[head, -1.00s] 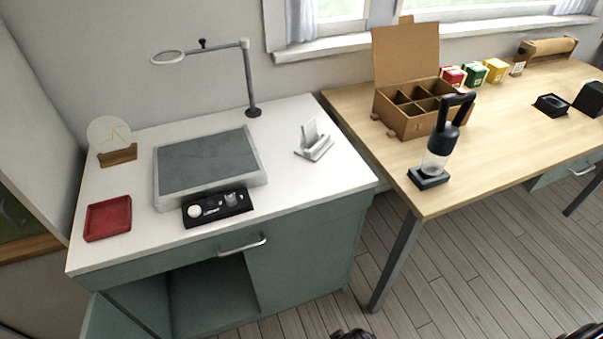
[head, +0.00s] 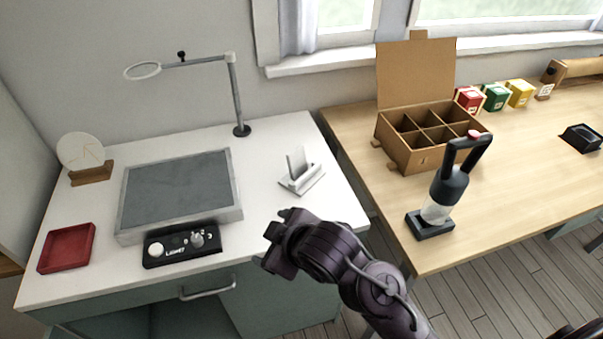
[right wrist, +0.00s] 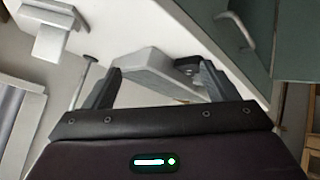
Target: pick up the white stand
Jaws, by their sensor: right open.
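The white stand (head: 302,172) is on the white cabinet top, right of the grey slab and near the right edge. It has a flat base and a leaning upright plate. It appears to show at the upper left of the right wrist view (right wrist: 52,30). My right gripper (head: 276,236) is open and empty, in front of the stand and lower in the head view, apart from it. Its two fingers show in the right wrist view (right wrist: 160,72), with the stand outside them to the left. My left gripper is not in view.
A grey slab (head: 180,188), black control box (head: 184,246), red tray (head: 67,248), round plaque (head: 82,152) and arm lamp (head: 236,95) share the cabinet top. A wooden table right of it holds a divided box (head: 420,155) and a black-and-clear device (head: 437,212). Cabinet top around the stand is clear.

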